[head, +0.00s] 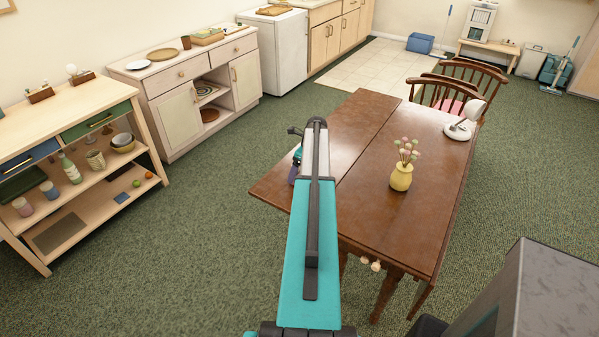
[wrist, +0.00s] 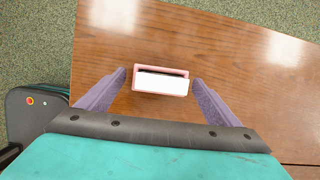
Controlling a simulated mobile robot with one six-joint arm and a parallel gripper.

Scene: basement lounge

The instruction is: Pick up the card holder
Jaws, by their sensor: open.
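The card holder (wrist: 161,71) shows in the wrist view as a small pink-rimmed box with a white card or top face (wrist: 161,83). It rests on the brown wooden table (wrist: 110,50). My gripper (wrist: 160,78) is open, with one purple-grey finger on each side of the card holder and a gap to each. The fingers do not appear to touch it. In the head view my arm covers the card holder, and only a bit of my gripper (head: 295,165) shows beside the arm over the table (head: 350,210).
A yellow vase with flowers (head: 401,177) and a white lamp (head: 462,130) stand on the table's right half. Wooden chairs (head: 440,92) stand at its far end. A shelf unit (head: 95,100) and a white cabinet (head: 200,85) line the left. Green carpet between is clear.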

